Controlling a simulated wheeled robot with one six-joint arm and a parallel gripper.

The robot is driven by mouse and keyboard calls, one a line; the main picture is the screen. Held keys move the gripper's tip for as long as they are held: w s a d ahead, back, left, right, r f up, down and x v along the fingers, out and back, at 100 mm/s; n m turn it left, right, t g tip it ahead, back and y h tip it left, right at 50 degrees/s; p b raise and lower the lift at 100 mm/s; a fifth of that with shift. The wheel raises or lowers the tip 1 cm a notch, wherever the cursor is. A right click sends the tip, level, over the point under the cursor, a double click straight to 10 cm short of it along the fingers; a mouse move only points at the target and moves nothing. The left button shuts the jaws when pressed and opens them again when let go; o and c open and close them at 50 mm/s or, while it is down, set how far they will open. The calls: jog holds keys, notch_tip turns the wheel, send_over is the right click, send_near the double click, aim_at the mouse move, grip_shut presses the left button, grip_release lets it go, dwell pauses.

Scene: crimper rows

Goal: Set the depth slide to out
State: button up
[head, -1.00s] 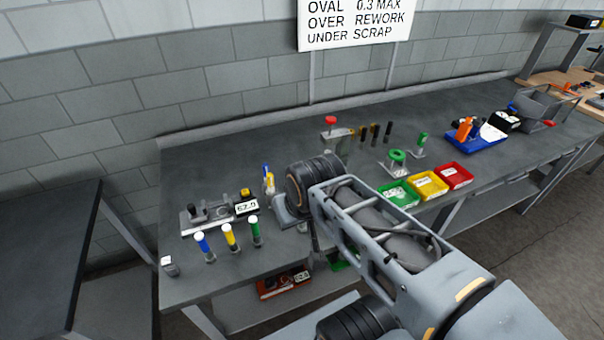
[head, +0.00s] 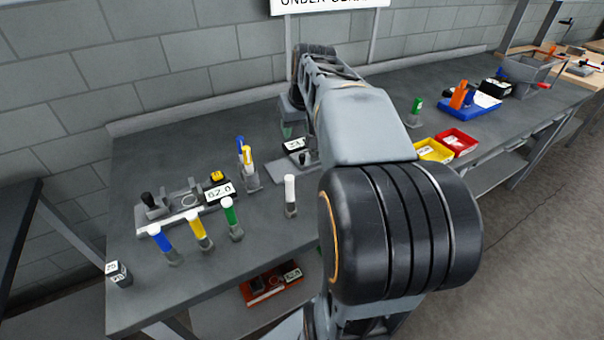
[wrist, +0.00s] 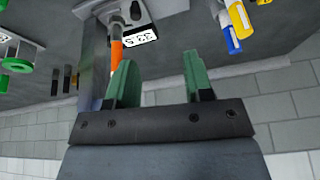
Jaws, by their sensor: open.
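A flat grey fixture with a black knob (head: 305,157) and a white number label (head: 294,144) sits on the bench beside my arm, partly hidden by it. I cannot tell for sure if it is the depth slide, or which position it has. In the wrist view a label (wrist: 141,37) and a grey and orange rod (wrist: 116,52) show close to the left finger. My gripper (wrist: 157,75) has two green fingers spread apart with nothing between them. In the head view only a bit of green finger (head: 287,131) shows; the arm hides the rest.
A second fixture (head: 170,215) with a black knob and a "62.0" label (head: 219,191) stands at the left. Blue, yellow, green and white-topped pegs stand along the front. A pen holder (head: 250,178) stands between the fixtures. Yellow (head: 434,151) and red (head: 457,141) bins sit right.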

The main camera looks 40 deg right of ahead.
jog(key=b, duration=0.2)
send_near(302, 155)
jog(key=b+x, duration=0.1)
jog(key=x, duration=0.8)
jog(key=shift+w+d+f, duration=0.1)
jog(key=shift+w+f, duration=0.05)
jog(key=shift+f, duration=0.05)
jog(key=shift+c, duration=0.4)
grip_shut()
